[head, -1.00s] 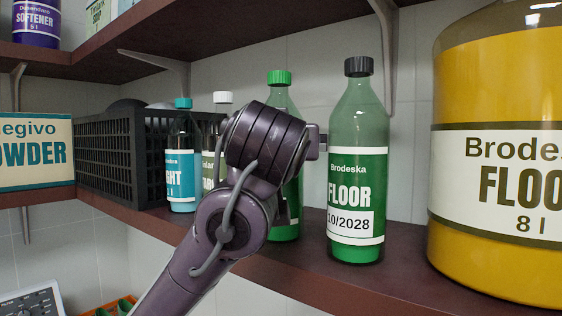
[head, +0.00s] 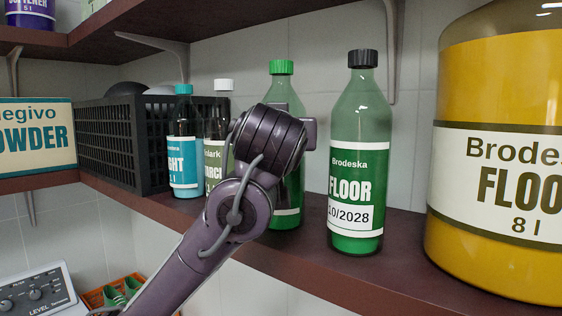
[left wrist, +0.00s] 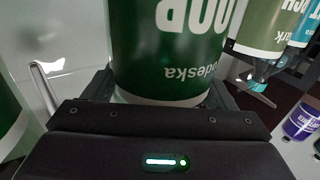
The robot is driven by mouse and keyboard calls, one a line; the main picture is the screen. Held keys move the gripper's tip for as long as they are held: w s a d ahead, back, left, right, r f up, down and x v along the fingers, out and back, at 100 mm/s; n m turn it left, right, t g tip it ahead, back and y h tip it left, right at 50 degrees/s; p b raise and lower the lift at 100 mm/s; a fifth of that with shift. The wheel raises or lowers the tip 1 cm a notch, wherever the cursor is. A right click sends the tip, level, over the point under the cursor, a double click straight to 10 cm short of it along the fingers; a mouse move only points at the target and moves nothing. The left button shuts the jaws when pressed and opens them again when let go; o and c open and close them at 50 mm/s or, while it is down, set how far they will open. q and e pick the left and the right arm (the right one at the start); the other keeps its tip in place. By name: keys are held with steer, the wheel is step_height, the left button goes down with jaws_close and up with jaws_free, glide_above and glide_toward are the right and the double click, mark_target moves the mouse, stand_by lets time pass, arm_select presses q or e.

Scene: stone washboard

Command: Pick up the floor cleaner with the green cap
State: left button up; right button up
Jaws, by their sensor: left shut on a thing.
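The green-capped floor cleaner (head: 282,84) is a green bottle standing upright on the brown shelf (head: 320,265). My left arm's wrist hides much of its body in the head view. My left gripper (left wrist: 160,90) is shut on this bottle, with a finger on each side of it. In the left wrist view the green-capped floor cleaner (left wrist: 160,50) appears upside down between the fingers. A similar floor bottle with a black cap (head: 356,150) stands just to the right. My right gripper is not in view.
A starch bottle with a white cap (head: 216,150) and a teal-capped bottle (head: 184,150) stand to the left. Beyond them is a black basket (head: 110,150). A large yellow floor container (head: 500,85) stands at the right. An upper shelf (head: 260,22) hangs above.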

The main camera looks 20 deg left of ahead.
arm_select(q)
steer(key=c, duration=0.7)
steer(key=shift+r, duration=0.1)
steer(key=shift+c, duration=0.5)
steer(key=shift+r, duration=0.1)
